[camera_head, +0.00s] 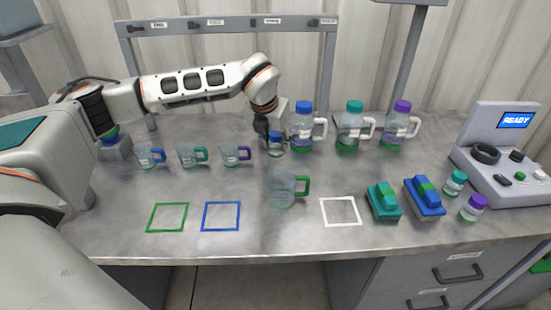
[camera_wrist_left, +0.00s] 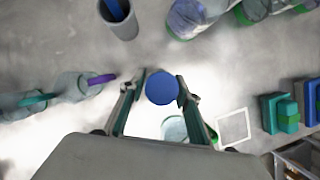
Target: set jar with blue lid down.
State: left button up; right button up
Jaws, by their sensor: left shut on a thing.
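The small clear jar with a blue lid (camera_head: 276,141) is in the fingers of my left gripper (camera_head: 268,131), left of the large blue-lidded jug. In the left wrist view its blue lid (camera_wrist_left: 162,87) sits between the two fingertips (camera_wrist_left: 157,92), which are shut on the jar. The jar looks upright. I cannot tell whether its base touches the table. The lid hides most of its body in the wrist view. My right gripper is not in view.
Large jugs with blue (camera_head: 302,126), teal (camera_head: 351,129) and purple (camera_head: 399,129) lids stand behind and right. A green-handled mug (camera_head: 284,188) is in front. Empty green (camera_head: 150,218), blue (camera_head: 204,217) and white (camera_head: 323,212) outlines mark the table. Small teal-lidded (camera_head: 455,183) and purple-lidded (camera_head: 472,208) jars stand right.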

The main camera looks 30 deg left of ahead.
pick_arm(q)
jog(key=shift+f, duration=2.9)
jog(key=shift+f, duration=0.15)
jog(key=o, duration=1.1)
jog(key=shift+o, duration=0.2)
